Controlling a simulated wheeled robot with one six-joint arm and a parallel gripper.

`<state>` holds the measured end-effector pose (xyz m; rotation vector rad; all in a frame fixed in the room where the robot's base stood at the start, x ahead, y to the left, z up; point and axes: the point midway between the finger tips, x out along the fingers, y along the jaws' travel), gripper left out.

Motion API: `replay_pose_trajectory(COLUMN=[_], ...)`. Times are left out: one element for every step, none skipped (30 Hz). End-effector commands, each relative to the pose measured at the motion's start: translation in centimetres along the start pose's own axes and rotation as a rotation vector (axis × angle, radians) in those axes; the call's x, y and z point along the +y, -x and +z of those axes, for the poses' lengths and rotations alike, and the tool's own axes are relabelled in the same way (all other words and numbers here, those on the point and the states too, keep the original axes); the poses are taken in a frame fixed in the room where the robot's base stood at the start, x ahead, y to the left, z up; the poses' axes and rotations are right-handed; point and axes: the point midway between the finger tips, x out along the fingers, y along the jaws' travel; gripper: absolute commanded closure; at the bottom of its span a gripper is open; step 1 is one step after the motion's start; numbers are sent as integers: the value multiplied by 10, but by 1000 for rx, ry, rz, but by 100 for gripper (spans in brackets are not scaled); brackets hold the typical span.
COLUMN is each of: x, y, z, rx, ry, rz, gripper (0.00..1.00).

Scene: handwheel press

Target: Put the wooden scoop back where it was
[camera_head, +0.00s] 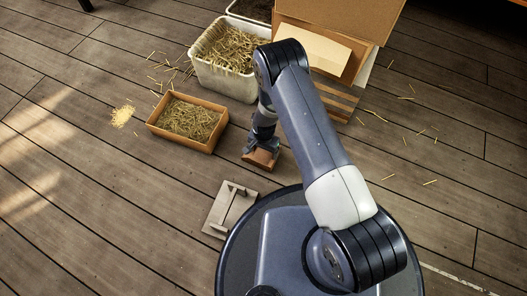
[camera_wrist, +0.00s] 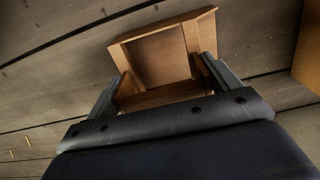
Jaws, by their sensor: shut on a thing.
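The wooden scoop (camera_wrist: 160,52) is an open, box-like brown wooden piece. In the wrist view it sits between the two fingers of my gripper (camera_wrist: 165,85), which is shut on its sides. In the head view the scoop (camera_head: 262,158) shows at the end of my gripper (camera_head: 261,143), low over the deck and right of the straw-filled box. I cannot tell whether it touches the deck. A flat grey-beige board with raised strips (camera_head: 229,208) lies on the deck nearer to me, below and left of the scoop.
A shallow box of straw (camera_head: 158,134) stands left of my gripper. A white tub of straw (camera_head: 205,76) stands behind it. Wooden panels (camera_head: 385,12) rise at the back, partly behind my arm. Loose straw (camera_head: 122,116) lies on the deck. Deck at right is mostly clear.

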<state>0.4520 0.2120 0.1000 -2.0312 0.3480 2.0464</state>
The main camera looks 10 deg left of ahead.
Motion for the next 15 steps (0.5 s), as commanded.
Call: replay_pose_trajectory(x=[-1, -1, -1, -1, -1, -1, -1, -1, 0, 0, 0, 0, 0, 0, 0], y=[-4, -4, -3, -2, -2, -2, -2, -3, -4, -5, -6, -5, -5, -5, -5], z=[-1, -1, -1, -1, -1, -1, -1, -1, 0, 0, 0, 0, 0, 0, 0], rx=[1, 1, 2, 2, 2, 2, 1, 1, 1, 1, 1, 0, 1, 1, 1], ry=[0, 0, 0, 0, 0, 0, 0, 0, 0, 0, 0, 0, 0, 0, 0], rz=[-2, -2, -2, -2, -2, -2, -2, -1, -1, -1, -1, -1, -1, -1, -1], gripper=[38, 38, 38, 38, 38, 38, 38, 38, 38, 38, 38, 12, 10, 7, 4])
